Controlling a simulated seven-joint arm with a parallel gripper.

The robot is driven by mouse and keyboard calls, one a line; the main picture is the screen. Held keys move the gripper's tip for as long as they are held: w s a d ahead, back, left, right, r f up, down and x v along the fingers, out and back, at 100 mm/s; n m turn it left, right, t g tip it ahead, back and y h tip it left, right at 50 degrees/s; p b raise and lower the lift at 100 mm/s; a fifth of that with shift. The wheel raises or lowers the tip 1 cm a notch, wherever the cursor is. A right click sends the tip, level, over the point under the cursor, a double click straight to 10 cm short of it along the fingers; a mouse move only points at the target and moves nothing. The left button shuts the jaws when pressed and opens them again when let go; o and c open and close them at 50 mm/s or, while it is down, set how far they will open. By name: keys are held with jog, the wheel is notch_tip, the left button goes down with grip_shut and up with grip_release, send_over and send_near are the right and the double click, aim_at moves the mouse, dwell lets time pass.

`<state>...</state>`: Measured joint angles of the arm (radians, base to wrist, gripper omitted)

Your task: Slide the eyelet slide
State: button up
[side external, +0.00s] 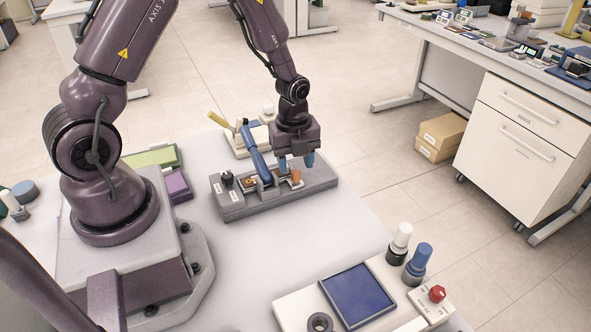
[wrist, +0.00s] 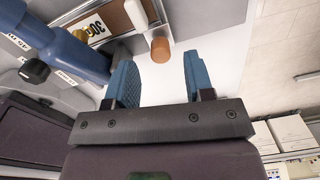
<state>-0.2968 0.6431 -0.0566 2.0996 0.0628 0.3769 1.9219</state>
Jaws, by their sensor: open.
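The grey fixture (side external: 290,190) on the table carries an orange-brown knob (side external: 295,177), probably the handle of the eyelet slide. Whether the fingertips reach down to the knob's height is hard to tell.
A blue lever arm (side external: 256,153) stands on the fixture left of my gripper; it also shows in the wrist view (wrist: 72,52). A black knob (side external: 227,178) is at the fixture's left end. A cream station with a blue pad (side external: 357,293) stands in front. The table between is clear.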

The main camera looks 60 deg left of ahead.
jog(key=shift+w+f, duration=0.1)
jog(key=shift+f, duration=1.35)
jog(key=shift+c, duration=0.4)
grip_shut()
jog(key=w, duration=0.8)
jog(key=shift+w, duration=0.4)
jog(key=shift+o, duration=0.4)
grip_release()
jog(key=shift+r, duration=0.1)
notch_tip(320, 180, up, 13)
jog(key=shift+s, duration=0.2)
